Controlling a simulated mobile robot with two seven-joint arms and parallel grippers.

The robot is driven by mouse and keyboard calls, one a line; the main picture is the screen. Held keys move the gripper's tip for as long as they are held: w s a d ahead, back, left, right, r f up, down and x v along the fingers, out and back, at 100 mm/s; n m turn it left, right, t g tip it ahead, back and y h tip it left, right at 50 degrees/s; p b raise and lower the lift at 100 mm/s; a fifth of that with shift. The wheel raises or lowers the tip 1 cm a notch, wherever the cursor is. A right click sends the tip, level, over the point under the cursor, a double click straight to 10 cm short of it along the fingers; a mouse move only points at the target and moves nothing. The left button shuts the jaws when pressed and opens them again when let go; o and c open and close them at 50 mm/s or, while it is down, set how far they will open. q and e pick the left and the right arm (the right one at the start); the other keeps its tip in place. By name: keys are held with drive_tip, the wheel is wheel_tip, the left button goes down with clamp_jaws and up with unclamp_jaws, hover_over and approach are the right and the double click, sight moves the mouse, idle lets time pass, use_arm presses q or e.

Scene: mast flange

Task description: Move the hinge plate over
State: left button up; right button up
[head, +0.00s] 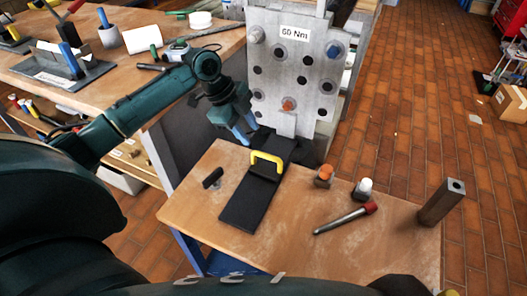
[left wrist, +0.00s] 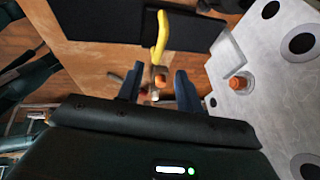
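The hinge plate (head: 243,208) is a black, two-part flat plate lying on the small wooden table, with a yellow handle (head: 266,158) standing up near its middle. Its far part reaches towards the grey flange plate. In the left wrist view the black plate (left wrist: 98,20) and the yellow handle (left wrist: 161,38) show beyond the fingers. My left gripper (head: 246,129) is above and behind the handle, in front of the flange, apart from both. Its blue fingers are spread with nothing between them, as the left wrist view (left wrist: 158,88) also shows. My right gripper does not show.
The upright flange plate (head: 300,65), marked 60 Nm, has several holes and an orange-tipped bolt. A cluttered workbench (head: 120,85) stands at left.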

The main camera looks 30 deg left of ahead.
sight(265, 155)
use_arm(q)
drive_tip(key=x, duration=0.8)
drive_tip(key=shift+w+d+f+b, duration=0.1)
drive_tip(key=shift+d+f+b, duration=0.05)
drive_tip(key=shift+f+b, duration=0.2)
drive_tip(key=shift+r, duration=0.1)
clamp_jaws()
